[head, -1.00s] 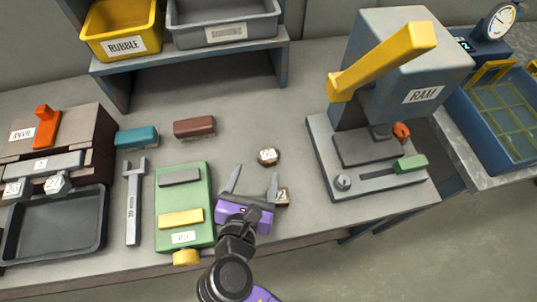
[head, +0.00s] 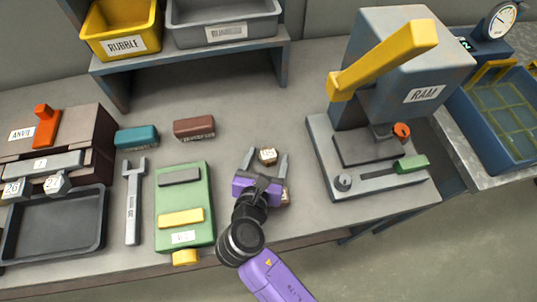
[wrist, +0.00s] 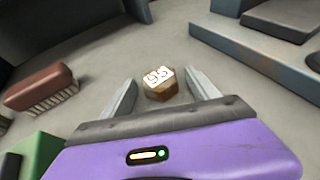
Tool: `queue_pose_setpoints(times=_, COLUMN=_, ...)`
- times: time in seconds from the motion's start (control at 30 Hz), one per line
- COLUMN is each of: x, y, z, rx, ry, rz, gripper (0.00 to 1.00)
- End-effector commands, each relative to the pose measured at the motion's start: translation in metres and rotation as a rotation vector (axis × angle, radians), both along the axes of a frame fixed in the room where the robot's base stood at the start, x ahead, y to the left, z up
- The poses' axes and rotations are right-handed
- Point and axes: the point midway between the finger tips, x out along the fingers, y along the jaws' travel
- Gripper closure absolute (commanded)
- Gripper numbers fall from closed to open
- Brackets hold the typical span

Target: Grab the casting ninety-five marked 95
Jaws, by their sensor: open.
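The casting ninety-five (head: 267,155) is a small brown block with a white top on the bench. In the wrist view the casting (wrist: 158,83) shows "95" on its top and stands between the fingertips of my gripper (wrist: 160,92). In the head view my open gripper (head: 268,163) has one finger on each side of it. Gaps show between the fingers and the casting. Another small casting (head: 285,196) is mostly hidden behind my gripper's body.
A green device (head: 184,200) and a wrench (head: 133,205) lie to the left. The ram press (head: 375,150) stands to the right. Bare bench surrounds the casting.

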Motion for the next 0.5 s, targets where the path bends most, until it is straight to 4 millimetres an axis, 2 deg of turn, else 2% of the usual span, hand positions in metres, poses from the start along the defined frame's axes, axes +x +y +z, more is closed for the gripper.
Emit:
queue_pose_setpoints(times=0.1, x=-0.0002, y=0.0000, z=0.0001, rx=0.000, ry=0.000, rz=0.000, gripper=0.32)
queue_pose_setpoints(times=0.43, x=-0.0004, y=0.0002, z=0.0002, rx=0.000, ry=0.000, rz=0.000, gripper=0.97)
queue_pose_setpoints(times=0.5, x=-0.0003, y=0.0002, z=0.0005, rx=0.000, ry=0.000, rz=0.000, gripper=0.99)
